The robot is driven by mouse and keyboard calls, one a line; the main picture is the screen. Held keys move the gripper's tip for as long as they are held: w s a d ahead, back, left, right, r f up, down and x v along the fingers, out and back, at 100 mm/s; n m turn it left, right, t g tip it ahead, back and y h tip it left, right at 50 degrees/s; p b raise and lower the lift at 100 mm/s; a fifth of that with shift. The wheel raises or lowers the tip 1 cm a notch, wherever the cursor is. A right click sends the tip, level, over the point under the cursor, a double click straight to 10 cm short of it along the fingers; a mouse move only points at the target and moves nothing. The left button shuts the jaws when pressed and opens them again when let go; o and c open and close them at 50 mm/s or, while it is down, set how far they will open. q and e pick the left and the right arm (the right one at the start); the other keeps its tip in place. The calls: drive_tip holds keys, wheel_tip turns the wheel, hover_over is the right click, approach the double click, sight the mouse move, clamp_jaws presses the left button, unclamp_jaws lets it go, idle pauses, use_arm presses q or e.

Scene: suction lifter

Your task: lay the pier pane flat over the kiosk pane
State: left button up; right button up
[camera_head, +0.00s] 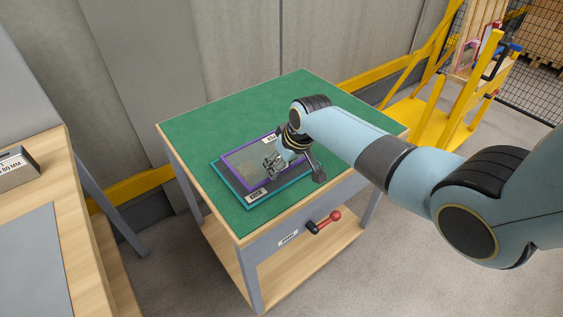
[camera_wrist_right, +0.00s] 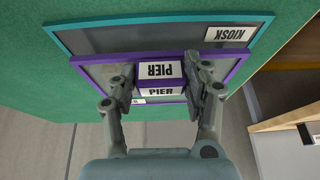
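The pier pane (camera_head: 225,157) has a purple frame and clear glass. It lies over the teal-framed kiosk pane (camera_head: 219,178) on the green tabletop, shifted so a strip of the teal frame and the KIOSK label show at the front. I cannot tell whether the two panes touch. In the right wrist view the purple frame (camera_wrist_right: 95,64) overlaps the teal frame (camera_wrist_right: 150,21). My right gripper (camera_wrist_right: 161,80) has its fingers on both sides of a block marked PIER (camera_wrist_right: 160,70) and looks shut on it. My left gripper is out of view.
The green table (camera_head: 300,90) has free room behind and around the panes. A red and black handle (camera_head: 322,222) sticks out at its front. A wooden bench (camera_head: 85,225) stands at left. A yellow rack (camera_head: 425,110) stands at back right.

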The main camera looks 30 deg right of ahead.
drive_tip(key=o, duration=0.4)
drive_tip(key=shift+o, duration=0.3)
drive_tip(key=v, duration=1.2)
drive_tip(key=s+f+g+b, duration=0.2)
drive_tip(key=s+f+b, duration=0.2)
drive_tip(key=s+f, duration=0.6)
drive_tip(key=s+f+m+g+b, duration=0.1)
drive_tip(key=s+f+b, duration=0.3)
drive_tip(key=f, duration=0.9)
drive_tip(key=s+f+g+b, duration=0.2)
drive_tip(key=s+f+b, duration=0.1)
drive_tip(key=s+f, duration=0.75)
drive_tip(key=s+f+t+h+b, duration=0.1)
drive_tip(key=s+f+b, duration=0.2)
drive_tip(key=s+f, duration=1.4)
drive_tip(key=shift+s+f+b, duration=0.15)
drive_tip(key=shift+s+b, duration=0.2)
drive_tip(key=shift+s, duration=1.5)
